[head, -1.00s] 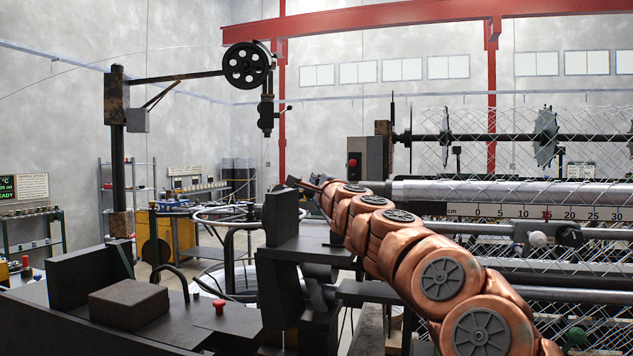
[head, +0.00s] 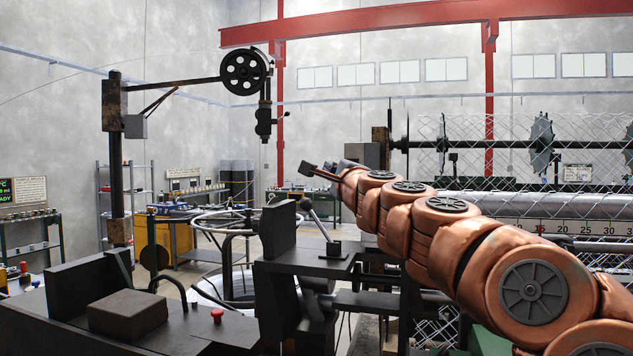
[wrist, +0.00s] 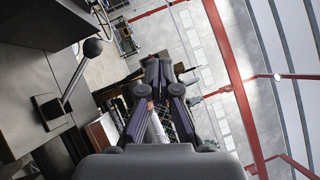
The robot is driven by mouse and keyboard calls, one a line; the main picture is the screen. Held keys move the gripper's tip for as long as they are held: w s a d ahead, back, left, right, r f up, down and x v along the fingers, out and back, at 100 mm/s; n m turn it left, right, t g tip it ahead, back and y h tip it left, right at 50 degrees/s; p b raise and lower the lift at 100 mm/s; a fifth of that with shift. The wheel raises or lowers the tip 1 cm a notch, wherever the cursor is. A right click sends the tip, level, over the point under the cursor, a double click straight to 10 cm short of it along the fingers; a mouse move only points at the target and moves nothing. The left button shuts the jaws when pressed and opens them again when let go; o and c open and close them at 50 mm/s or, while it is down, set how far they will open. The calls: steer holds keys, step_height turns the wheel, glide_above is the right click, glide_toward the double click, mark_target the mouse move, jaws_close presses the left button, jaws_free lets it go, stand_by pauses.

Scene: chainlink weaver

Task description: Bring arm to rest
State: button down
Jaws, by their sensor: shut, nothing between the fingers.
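My gripper (head: 306,167) is at the end of my copper-coloured arm, which reaches in from the lower right of the head view. The gripper is raised above the dark machine bench and points left, away from the chain-link machine. In the wrist view the two dark fingers (wrist: 159,72) lie close together, with nothing seen between them. Nothing touches the fingers in either view.
A lever with a round knob (head: 306,204) stands on the dark bench (head: 300,258) below my gripper; it also shows in the wrist view (wrist: 92,47). A wire reel (head: 245,222) stands beyond. The weaving machine with its scale (head: 575,227) lies behind my arm.

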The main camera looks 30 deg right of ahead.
steer(key=a+f+n+g+y, duration=0.1)
steer(key=a+f+n+y, duration=0.2)
steer(key=a, duration=0.3)
steer(key=s+a+f+n+g+y, duration=0.1)
steer(key=a+f+n+y, duration=0.1)
steer(key=a+f+n, duration=0.3)
steer(key=a+f+n+g+y, duration=0.1)
steer(key=a+n+y, duration=0.15)
steer(key=a, duration=0.55)
steer(key=s+a+f+n+g+y, duration=0.1)
steer(key=s+a+f+n+g, duration=0.3)
steer(key=f, duration=0.4)
steer(key=s+a+f+n+g+y, duration=0.1)
steer(key=s+a+f+n+g, duration=0.2)
steer(key=a+f, duration=0.45)
steer(key=s+f+n+g+h, duration=0.2)
steer(key=s+f+n+g, duration=0.25)
steer(key=s+f, duration=1.05)
steer(key=s+d+f+g+h, duration=0.2)
steer(key=s+d+f+g, duration=0.1)
steer(key=s, duration=0.5)
steer(key=s+d+f+n+g+h, duration=0.1)
steer(key=s+d+f+g, duration=0.3)
steer(key=s, duration=0.5)
step_height(320, 180, down, 4)
steer(key=shift+s+d+r+n+h, duration=0.1)
steer(key=shift+s+d+n+h, duration=0.25)
steer(key=shift+d, duration=0.65)
